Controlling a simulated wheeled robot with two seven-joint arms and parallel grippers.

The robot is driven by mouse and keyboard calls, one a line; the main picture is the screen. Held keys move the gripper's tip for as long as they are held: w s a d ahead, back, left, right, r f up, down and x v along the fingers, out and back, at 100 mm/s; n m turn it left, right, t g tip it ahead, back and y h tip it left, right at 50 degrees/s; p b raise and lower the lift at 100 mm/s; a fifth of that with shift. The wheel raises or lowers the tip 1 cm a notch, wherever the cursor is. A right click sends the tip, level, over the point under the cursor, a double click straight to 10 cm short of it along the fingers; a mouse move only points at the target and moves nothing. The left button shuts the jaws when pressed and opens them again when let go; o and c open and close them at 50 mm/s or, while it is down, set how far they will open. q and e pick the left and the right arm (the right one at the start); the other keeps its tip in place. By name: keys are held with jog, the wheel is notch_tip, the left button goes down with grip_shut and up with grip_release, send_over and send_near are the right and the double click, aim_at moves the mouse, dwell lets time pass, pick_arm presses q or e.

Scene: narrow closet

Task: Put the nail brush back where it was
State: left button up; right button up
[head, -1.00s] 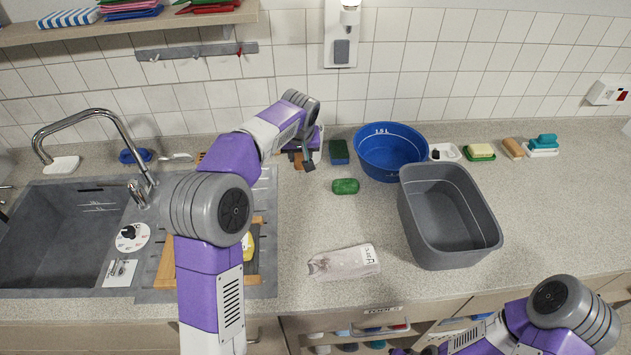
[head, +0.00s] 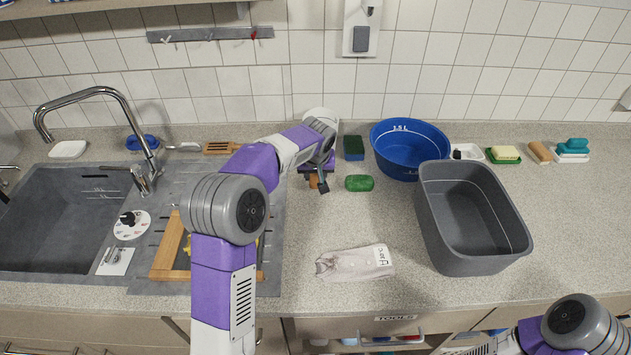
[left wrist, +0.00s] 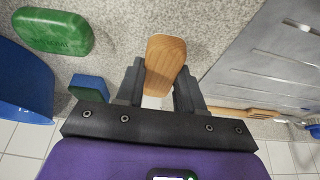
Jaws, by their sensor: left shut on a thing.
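The nail brush is a wooden block with a rounded end; it shows in the left wrist view (left wrist: 165,62) and as a small brown piece in the head view (head: 314,181). My left gripper (left wrist: 158,88) is shut on it, with one dark finger on each side. I cannot tell whether the brush touches the counter. My right arm shows at the lower right, but its gripper is out of view.
A blue bowl (head: 410,148) and a grey tub (head: 472,220) stand to the right. A blue-green sponge (head: 353,148) is behind the scrubber. The sink (head: 65,220) is left. Counter between scrubber and packet is bare.

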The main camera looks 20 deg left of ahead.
pick_arm(q)
notch_tip(320, 180, down, 2)
jog(key=shift+w+f, duration=0.1)
jog(key=shift+f, duration=0.05)
jog(key=shift+f+b, duration=0.15)
jog(key=shift+b, duration=0.15)
jog(key=o, duration=1.1)
jog(key=shift+r, duration=0.4)
jog(key=p+v, duration=0.2)
jog(key=v, duration=0.9)
jog(key=shift+r+p, duration=0.3)
jog(key=shift+p, duration=0.05)
